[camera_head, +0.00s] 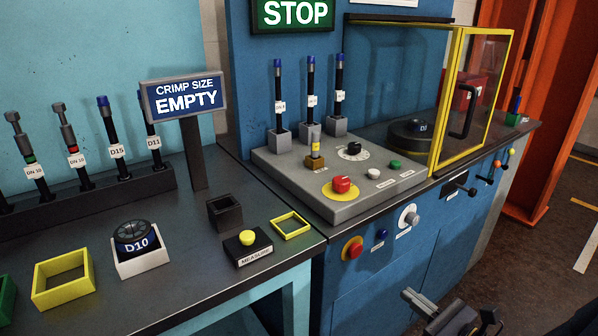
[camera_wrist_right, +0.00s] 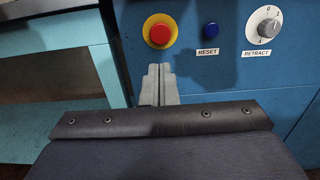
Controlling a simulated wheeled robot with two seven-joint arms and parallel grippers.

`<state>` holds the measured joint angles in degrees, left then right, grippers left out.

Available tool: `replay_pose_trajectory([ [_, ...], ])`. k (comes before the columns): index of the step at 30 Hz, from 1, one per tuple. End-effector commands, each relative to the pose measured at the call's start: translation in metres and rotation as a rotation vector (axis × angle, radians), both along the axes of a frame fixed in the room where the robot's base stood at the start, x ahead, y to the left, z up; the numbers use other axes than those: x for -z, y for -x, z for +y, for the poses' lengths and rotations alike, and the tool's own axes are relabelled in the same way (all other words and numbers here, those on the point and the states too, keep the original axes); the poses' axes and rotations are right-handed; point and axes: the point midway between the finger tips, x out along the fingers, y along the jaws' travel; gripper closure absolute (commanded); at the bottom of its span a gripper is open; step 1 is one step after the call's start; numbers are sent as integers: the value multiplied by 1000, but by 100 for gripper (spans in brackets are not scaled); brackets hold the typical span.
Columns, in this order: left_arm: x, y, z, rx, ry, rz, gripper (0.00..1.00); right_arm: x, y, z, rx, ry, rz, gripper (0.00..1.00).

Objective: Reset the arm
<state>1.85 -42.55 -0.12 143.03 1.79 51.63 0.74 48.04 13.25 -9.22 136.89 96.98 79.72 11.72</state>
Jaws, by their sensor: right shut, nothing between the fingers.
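My right gripper (camera_head: 416,300) is low at the bottom right of the head view, in front of the blue machine cabinet (camera_head: 400,245). In the right wrist view its two grey fingers (camera_wrist_right: 158,72) are together with nothing between them. They point at the cabinet front, below a red emergency button (camera_wrist_right: 159,31) on a yellow ring. A blue button labelled RESET (camera_wrist_right: 211,30) and a RETRACT knob (camera_wrist_right: 264,26) are to the right of it. I cannot tell the exact gap to the panel. My left gripper is not in view.
A dark bench (camera_head: 190,290) on the left holds a hose rack, a D10 die (camera_head: 136,237) in a white holder and a MEASURE button (camera_head: 247,238). A yellow-framed guard (camera_head: 470,100) stands on the machine. Levers (camera_head: 458,184) project from its front. Open floor lies right.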

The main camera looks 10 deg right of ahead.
Motion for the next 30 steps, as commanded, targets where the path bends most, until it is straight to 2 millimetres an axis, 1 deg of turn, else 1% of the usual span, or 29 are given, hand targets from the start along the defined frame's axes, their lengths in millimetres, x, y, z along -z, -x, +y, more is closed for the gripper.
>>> replay_pose_trajectory([
  [2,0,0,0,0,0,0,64,-6,1,12,-50,33,-11,100],
  [5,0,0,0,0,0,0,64,-21,9,50,-211,148,-46,100],
  [6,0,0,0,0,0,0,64,-28,17,72,-310,229,-71,100],
  [7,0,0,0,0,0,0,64,-33,26,91,-396,304,-93,100],
  [8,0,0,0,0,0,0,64,-37,37,109,-492,393,-120,100],
  [9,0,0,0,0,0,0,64,-39,55,131,-617,529,-161,100],
  [10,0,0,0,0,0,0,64,-38,69,144,-707,636,-193,100],
  [12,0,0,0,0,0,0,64,-32,98,162,-882,882,-267,100],
  [15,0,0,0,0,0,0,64,-21,125,165,-1051,1197,-365,100],
  [18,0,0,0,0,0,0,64,-14,139,158,-1152,1468,-450,100],
  [23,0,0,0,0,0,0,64,-14,146,138,-1226,1851,-569,100],
  [27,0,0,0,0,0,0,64,-22,143,120,-1233,2167,-662,100],
  [28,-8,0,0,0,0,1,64,-31,143,117,-1233,2202,-669,100],
  [29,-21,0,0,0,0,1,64,-43,143,118,-1239,2183,-661,100],
  [30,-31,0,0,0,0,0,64,-52,143,118,-1241,2176,-657,100],
])
